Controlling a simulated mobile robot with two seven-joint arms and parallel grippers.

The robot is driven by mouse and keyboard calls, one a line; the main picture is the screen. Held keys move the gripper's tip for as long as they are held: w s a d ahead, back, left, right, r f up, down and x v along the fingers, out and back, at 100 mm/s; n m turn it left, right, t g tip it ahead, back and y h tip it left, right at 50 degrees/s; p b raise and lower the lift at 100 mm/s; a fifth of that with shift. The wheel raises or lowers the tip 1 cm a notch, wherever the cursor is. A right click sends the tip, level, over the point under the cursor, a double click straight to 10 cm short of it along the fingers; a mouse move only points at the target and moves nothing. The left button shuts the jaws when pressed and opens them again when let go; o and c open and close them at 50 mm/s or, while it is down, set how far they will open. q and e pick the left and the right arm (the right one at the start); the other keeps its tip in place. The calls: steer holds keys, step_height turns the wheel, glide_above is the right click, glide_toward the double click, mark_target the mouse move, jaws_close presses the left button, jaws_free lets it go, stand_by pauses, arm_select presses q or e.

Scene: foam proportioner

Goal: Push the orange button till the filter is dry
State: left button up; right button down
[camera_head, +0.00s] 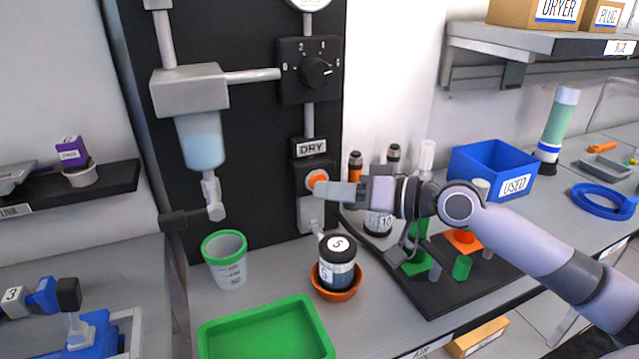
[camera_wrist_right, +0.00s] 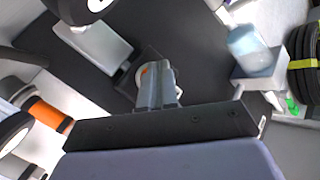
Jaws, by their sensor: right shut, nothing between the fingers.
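The orange button (camera_head: 316,179) sits in a grey housing under the DRY label on the black panel. My right gripper (camera_head: 322,192) is shut and empty, its fingertips at the button, touching it or very nearly so. In the right wrist view the closed fingers (camera_wrist_right: 157,75) cover most of the button, and a sliver of orange (camera_wrist_right: 145,70) shows beside the tips. The filter housing (camera_head: 190,90) with a clear bowl of bluish liquid (camera_head: 201,141) hangs on the panel's left; it also shows in the wrist view (camera_wrist_right: 248,45). My left gripper is not in view.
Below the panel stand a green-rimmed cup (camera_head: 226,262), a dark jar (camera_head: 337,262) in an orange bowl (camera_head: 338,294), and a green tray (camera_head: 262,335). A black rack (camera_head: 440,298) with coloured parts lies under my right arm. A blue USED bin (camera_head: 492,172) stands further right.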

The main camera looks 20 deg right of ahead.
stand_by(0.5)
steer(key=shift+s, duration=0.8)
steer(key=shift+s+a+p, duration=0.2)
steer(key=shift+s+p, duration=0.6)
steer(key=shift+s, duration=1.7)
